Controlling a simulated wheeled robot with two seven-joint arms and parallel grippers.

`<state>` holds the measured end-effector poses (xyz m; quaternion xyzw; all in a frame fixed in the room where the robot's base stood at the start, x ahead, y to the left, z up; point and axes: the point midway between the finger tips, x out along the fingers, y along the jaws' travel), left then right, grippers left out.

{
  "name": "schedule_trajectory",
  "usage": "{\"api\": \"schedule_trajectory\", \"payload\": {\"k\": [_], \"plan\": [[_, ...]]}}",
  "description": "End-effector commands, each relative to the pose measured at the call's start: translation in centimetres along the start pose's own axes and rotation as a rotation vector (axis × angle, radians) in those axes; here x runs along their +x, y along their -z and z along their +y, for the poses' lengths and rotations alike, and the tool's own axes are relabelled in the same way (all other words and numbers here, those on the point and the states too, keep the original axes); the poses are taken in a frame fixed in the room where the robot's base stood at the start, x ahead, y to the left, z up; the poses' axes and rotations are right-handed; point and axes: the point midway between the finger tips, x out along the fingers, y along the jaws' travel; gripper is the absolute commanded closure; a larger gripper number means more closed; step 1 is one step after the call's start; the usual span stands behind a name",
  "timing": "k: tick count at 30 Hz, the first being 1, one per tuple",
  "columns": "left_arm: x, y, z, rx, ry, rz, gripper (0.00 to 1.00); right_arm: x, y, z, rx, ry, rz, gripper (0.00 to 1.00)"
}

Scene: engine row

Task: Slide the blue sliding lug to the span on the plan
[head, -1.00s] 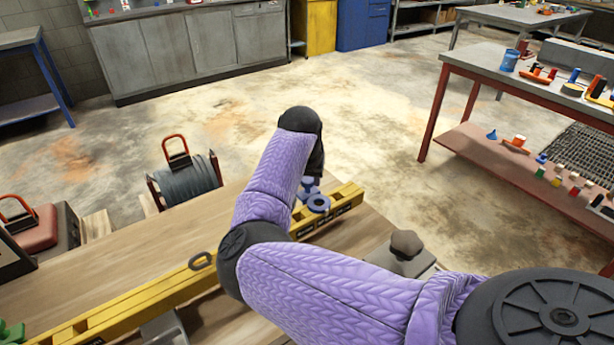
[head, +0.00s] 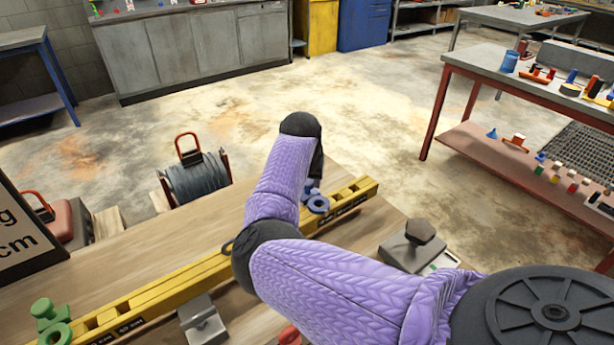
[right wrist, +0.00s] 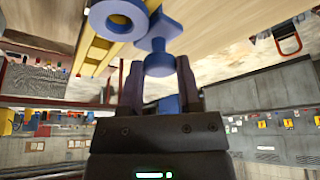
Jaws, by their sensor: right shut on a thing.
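The blue sliding lug (head: 318,204) sits on the yellow beam (head: 190,278), near its far right end. It has a ring and an upright knob; in the right wrist view the ring (right wrist: 119,18) hangs at the top and the knob (right wrist: 158,62) is beside it. My right gripper (right wrist: 160,78) is shut on the knob, one finger on each side. In the head view my purple arm hides most of that gripper. The plan board (head: 22,235) stands at the left edge, cut off, with only "g" and "cm" readable. My left gripper is not in view.
A green lug (head: 52,322) sits at the beam's near left end. A grey clamp block (head: 203,322) and a grey block with a dark knob (head: 415,243) flank the beam. A cable reel (head: 195,178) stands beyond the bench.

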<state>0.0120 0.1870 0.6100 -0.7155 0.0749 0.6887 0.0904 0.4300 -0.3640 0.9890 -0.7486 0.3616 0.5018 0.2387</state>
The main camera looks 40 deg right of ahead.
Motion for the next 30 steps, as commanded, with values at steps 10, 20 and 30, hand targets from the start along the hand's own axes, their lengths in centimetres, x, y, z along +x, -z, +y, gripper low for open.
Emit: {"api": "schedule_trajectory", "payload": {"k": [10,20,30], "plan": [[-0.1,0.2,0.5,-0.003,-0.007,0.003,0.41,-0.1,0.1,-0.1,0.002,0.003,0.002,0.51],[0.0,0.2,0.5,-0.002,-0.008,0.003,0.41,0.0,0.1,-0.1,0.001,0.003,0.001,0.23],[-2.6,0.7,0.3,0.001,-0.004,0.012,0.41,-6.2,0.3,-0.1,0.002,0.005,0.005,0.23]]}}
